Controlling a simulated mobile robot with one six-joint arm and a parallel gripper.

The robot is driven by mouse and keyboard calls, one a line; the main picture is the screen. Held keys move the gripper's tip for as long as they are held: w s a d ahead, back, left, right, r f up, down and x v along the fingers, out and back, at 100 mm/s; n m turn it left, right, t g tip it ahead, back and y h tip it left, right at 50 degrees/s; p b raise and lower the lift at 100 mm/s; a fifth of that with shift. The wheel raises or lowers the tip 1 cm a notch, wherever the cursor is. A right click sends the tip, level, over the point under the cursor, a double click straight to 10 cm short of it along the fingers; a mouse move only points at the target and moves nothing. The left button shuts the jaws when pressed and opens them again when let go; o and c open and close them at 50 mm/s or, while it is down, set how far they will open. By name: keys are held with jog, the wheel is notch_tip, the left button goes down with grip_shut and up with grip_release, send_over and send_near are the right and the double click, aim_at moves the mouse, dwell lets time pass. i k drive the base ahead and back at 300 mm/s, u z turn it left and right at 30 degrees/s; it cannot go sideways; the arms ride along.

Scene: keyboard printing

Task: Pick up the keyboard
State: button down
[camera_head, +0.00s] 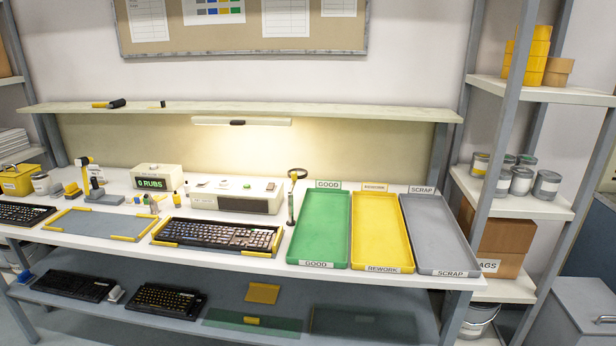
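A dark keyboard (218,235) with light-marked keys lies flat on the workbench, left of the green tray. Yellow corner pieces sit at its edges. A second dark keyboard (24,213) lies at the bench's far left, partly cut off by the picture edge. Two more keyboards, one on the left (74,285) and one beside it (167,299), lie on the lower shelf. My gripper is not in this view.
Green (346,226), yellow (405,232) and grey (463,238) trays marked GOOD, REWORK and SCRAP fill the bench's right. A box (237,202) stands behind the keyboard. A grey mat (100,226) with yellow corners lies empty to its left. A lit 0 RUBS display (157,184) stands behind.

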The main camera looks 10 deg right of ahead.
aim_at(206, 234)
jog(key=u, duration=0.1)
jog(key=i, duration=0.95)
jog(key=z, duration=0.05)
